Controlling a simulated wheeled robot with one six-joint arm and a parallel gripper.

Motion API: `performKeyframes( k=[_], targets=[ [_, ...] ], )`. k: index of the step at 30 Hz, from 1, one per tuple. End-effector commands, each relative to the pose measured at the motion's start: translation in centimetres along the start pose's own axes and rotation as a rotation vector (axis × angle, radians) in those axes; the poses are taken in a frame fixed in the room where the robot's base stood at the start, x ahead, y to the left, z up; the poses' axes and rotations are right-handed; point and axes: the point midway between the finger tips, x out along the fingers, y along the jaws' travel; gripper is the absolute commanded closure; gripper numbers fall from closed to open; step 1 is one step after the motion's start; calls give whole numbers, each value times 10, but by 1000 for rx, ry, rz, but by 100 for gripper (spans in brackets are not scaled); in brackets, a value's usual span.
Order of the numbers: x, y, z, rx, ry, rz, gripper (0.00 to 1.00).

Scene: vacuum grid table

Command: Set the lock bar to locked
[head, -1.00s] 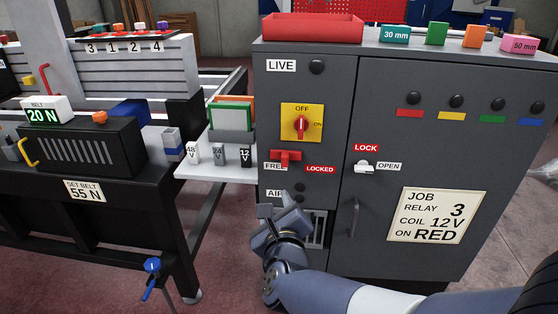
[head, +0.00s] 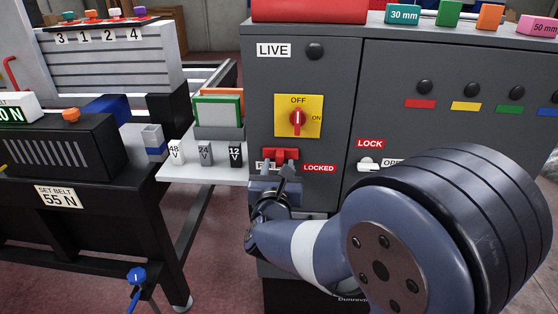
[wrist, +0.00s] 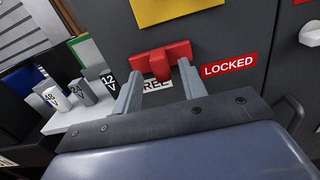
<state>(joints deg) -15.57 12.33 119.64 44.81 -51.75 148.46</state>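The red lock bar (head: 280,154) is on the grey cabinet front below the yellow switch plate. It sits above the FREE label, left of the red LOCKED label (head: 319,169). In the wrist view the lock bar (wrist: 176,53) shows a short tab pointing down. My gripper (head: 276,178) is just below the bar. Its fingers in the wrist view (wrist: 158,84) are apart, one on each side of the tab, with the FREE label (wrist: 157,84) between them. Whether either finger touches the tab, I cannot tell.
The yellow OFF/ON switch (head: 298,117) is above the bar. A white LOCK/OPEN latch (head: 369,163) is to the right. A pale shelf (head: 205,174) with several voltage blocks juts out at the left. My arm covers the cabinet's lower right.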

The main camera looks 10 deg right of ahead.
Motion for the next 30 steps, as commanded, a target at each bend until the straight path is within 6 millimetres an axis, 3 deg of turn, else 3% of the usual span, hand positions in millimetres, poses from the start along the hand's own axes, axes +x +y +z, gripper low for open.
performKeyframes(
  k=[6,17,30],
  targets=[
    [24,0,0,0,1,-1,60],
    [28,0,0,-1,0,1,60],
    [28,0,0,-1,0,1,96]
  ],
)
